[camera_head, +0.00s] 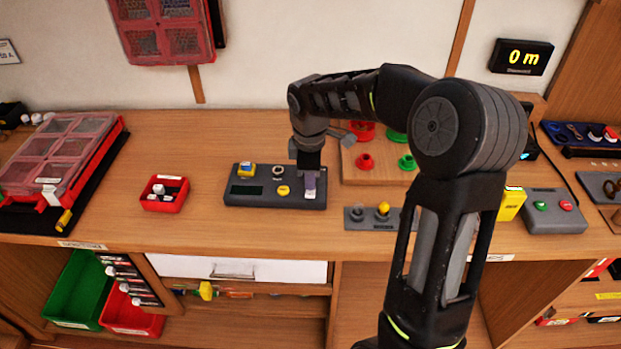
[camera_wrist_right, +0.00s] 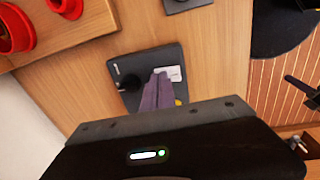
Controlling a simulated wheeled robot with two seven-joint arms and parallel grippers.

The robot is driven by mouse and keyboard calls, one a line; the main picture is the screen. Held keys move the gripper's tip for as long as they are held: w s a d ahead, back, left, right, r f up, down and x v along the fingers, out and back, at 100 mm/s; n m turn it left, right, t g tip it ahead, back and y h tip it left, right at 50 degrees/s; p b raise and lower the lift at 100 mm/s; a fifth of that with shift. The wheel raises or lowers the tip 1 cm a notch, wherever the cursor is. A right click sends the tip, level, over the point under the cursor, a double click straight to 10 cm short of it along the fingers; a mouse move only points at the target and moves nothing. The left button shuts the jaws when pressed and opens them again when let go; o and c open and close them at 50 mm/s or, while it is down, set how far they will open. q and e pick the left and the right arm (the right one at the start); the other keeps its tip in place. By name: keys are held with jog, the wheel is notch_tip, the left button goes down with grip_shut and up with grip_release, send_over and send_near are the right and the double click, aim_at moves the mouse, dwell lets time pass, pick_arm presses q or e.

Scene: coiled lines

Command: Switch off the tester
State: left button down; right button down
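A dark grey box with a dark display, which looks like the tester (camera_head: 262,200), lies on the bench left of centre. On top are a yellow block at its back left, a round knob, a yellow button (camera_head: 283,190) and a pale label at its right end. My right gripper (camera_head: 310,190) points down over that right end, its fingers together with nothing seen between them. In the right wrist view the purple-grey fingertips (camera_wrist_right: 154,92) are over the box (camera_wrist_right: 125,70), beside the white label (camera_wrist_right: 174,73). Contact cannot be told. The fingers hide part of the box. My left gripper is out of view.
A red bin (camera_head: 165,204) stands left of the box. A wooden board with red and green pieces (camera_head: 365,162) is behind right. A small grey panel with knobs (camera_head: 360,222) is near the front edge. Another grey box with green and red buttons (camera_head: 553,222) is far right.

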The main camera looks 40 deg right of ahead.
aim_at(309, 193)
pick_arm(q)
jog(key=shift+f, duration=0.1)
pick_arm(e)
jog(key=shift+s+a+f, duration=0.15)
jog(key=shift+s+f, duration=0.05)
jog(key=shift+f, duration=0.15)
